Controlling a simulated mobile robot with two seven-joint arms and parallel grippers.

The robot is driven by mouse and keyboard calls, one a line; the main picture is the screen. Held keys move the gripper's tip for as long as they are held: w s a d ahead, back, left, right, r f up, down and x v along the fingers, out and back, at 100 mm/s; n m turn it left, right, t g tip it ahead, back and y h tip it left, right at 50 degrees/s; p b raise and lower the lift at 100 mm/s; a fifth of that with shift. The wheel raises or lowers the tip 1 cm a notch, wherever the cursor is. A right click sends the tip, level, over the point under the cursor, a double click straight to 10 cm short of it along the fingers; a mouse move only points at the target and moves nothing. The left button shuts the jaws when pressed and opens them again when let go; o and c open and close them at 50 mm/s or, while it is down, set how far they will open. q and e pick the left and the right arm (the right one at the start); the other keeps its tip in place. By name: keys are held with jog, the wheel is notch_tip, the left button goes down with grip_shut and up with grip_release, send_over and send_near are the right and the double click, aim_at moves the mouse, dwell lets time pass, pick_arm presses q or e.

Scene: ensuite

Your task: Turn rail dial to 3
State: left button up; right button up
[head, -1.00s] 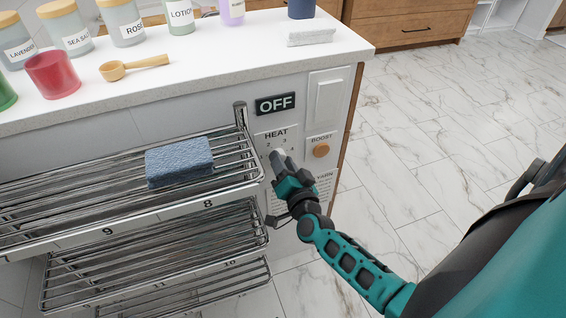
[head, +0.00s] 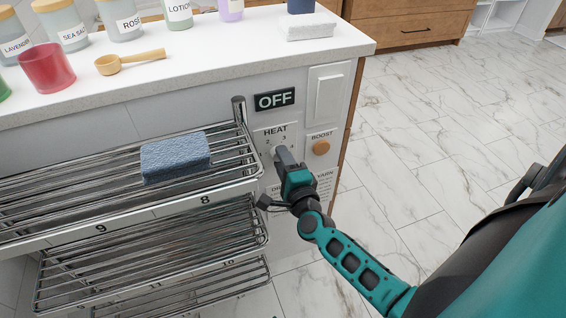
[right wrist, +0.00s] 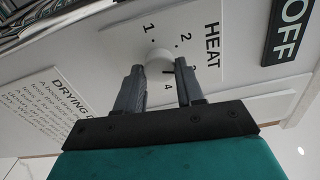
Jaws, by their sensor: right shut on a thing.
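The heat dial is a small white round knob (right wrist: 158,59) on a white plate marked HEAT (head: 276,131), on the cabinet's end face. In the right wrist view the numbers 1, 2, 3 and 4 ring it. A short dark mark shows by the knob's edge on the side of 3 and 4; exactly which it points at is hard to tell. My right gripper (right wrist: 159,72) is shut on the knob, one finger on each side. In the head view the right gripper (head: 282,157) hides most of the dial. My left gripper is out of view.
A sign reading OFF (head: 275,100) is above the dial. An orange-brown BOOST button (head: 321,147) is right of it. Chrome rail shelves (head: 130,208) jut out on the left, close to my gripper, with a blue sponge (head: 175,158) on top. The tiled floor at right is clear.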

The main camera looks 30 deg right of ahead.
jog(key=shift+f+m, duration=0.1)
jog(key=shift+m, duration=1)
jog(key=o, duration=1)
jog(key=shift+o, duration=0.2)
jog(key=shift+s, duration=0.15)
jog(key=v, duration=1.2)
jog(key=shift+s+p, duration=0.35)
jog(key=shift+s, duration=0.05)
jog(key=shift+a, duration=0.1)
